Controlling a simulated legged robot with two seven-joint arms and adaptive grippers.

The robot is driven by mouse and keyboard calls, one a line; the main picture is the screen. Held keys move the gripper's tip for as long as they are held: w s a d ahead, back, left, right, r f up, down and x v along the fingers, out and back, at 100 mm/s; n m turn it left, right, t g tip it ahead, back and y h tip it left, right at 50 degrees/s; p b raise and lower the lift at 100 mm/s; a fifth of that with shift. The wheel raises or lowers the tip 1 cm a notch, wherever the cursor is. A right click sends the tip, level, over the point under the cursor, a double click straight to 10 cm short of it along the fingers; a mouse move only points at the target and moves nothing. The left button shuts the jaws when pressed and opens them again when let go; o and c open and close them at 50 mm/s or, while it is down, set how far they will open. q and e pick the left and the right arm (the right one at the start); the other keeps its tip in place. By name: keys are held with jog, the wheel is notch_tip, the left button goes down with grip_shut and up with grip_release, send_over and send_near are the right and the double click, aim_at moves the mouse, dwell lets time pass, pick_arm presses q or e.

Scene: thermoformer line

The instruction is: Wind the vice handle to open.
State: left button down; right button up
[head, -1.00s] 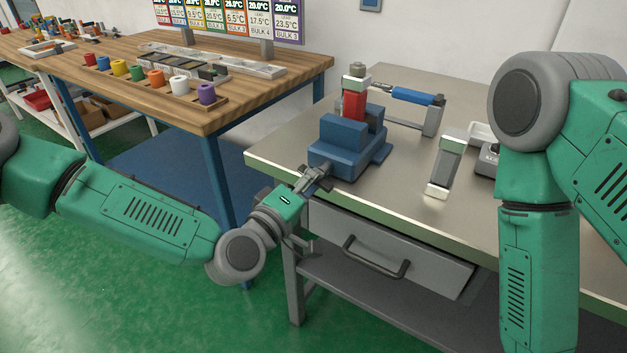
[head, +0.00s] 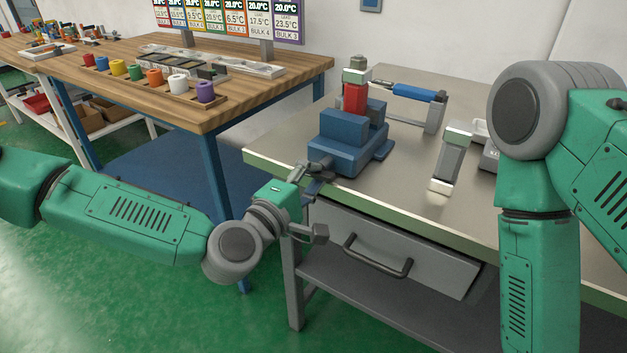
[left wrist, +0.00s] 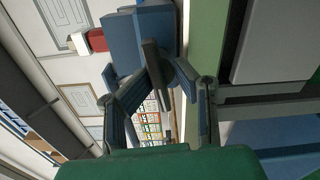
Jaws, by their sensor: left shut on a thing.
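The blue vice (head: 342,148) stands on the near left corner of the metal bench, with a red and grey block upright in it. My left gripper (head: 311,172) is at the front of the vice, shut on the grey vice handle (left wrist: 152,62). In the left wrist view, the gripper (left wrist: 150,82) has its fingers on either side of the handle bar, close to the blue vice body (left wrist: 140,32). In the head view the handle is largely hidden by the fingers. My right arm stands at the right, its gripper out of frame.
A wooden table (head: 250,100) with coloured spools is at left.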

pick_arm(q)
jog(key=shift+w+a+r+n, duration=0.1)
jog(key=shift+w+r+n, duration=0.1)
jog(key=shift+r+n, duration=0.1)
jog(key=shift+f+n+b, duration=0.15)
jog(key=shift+n+b, duration=0.4)
jog(key=shift+n, duration=0.15)
jog(key=shift+n+b, duration=0.3)
jog(key=shift+n, duration=0.4)
jog(key=c, duration=1)
grip_release()
jog(key=shift+n, duration=0.3)
jog(key=shift+s, duration=0.15)
